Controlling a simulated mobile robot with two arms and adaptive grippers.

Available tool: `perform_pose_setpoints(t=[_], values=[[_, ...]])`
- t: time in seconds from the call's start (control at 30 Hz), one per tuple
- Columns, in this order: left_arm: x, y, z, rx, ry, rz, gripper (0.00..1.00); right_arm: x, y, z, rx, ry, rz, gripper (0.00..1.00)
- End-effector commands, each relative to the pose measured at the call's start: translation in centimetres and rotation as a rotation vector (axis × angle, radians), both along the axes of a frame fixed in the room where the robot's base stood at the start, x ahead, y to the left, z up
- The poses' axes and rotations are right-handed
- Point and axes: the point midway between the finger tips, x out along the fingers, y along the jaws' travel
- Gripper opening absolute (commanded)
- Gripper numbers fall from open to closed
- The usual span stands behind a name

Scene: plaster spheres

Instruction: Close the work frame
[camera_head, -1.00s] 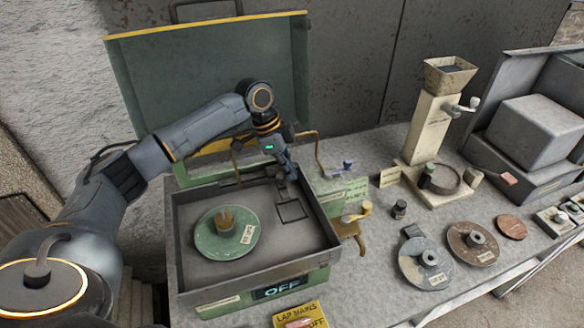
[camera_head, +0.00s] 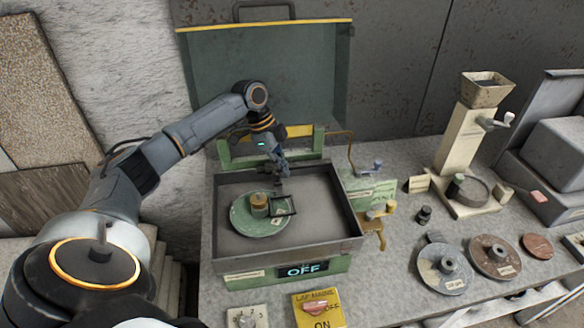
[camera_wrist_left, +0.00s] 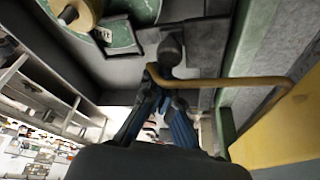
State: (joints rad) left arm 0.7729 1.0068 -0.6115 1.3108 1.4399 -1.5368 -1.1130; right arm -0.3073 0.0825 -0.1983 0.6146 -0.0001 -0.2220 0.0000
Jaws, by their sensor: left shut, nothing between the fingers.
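The work frame (camera_head: 284,213), a small dark square outline, lies over the right part of the green disc (camera_head: 243,222) in the grey pan of the green machine. A dark arm runs back from it. My left gripper (camera_head: 282,180) is shut and empty just behind the frame, by a dark round knob. In the left wrist view the knob (camera_wrist_left: 170,50) is just beyond the shut fingers (camera_wrist_left: 168,88); I cannot tell whether they touch it. My right gripper is not in view.
A raised green lid (camera_head: 265,75) stands behind the pan (camera_head: 310,247). A bent brass rod (camera_head: 350,150) rises at its right. The display reads OFF. A yellow mains switch (camera_head: 318,308) is in front. Loose discs (camera_head: 445,268) and a hopper stand (camera_head: 470,140) occupy the right bench.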

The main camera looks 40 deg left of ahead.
Motion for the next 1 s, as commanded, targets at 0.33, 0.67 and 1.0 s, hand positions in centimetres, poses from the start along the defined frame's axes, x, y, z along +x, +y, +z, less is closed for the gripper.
perform_pose_setpoints(t=[0.33,0.67,1.0], values=[[-0.1,0.5,-0.2,0.013,0.006,0.009,0.0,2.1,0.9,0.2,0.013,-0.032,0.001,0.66],[0.9,-3.8,0.7,0.009,0.005,0.008,0.0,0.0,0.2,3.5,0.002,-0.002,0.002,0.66],[0.1,-1.0,6.8,0.011,-0.001,0.013,0.0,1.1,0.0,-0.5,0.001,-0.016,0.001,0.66]])
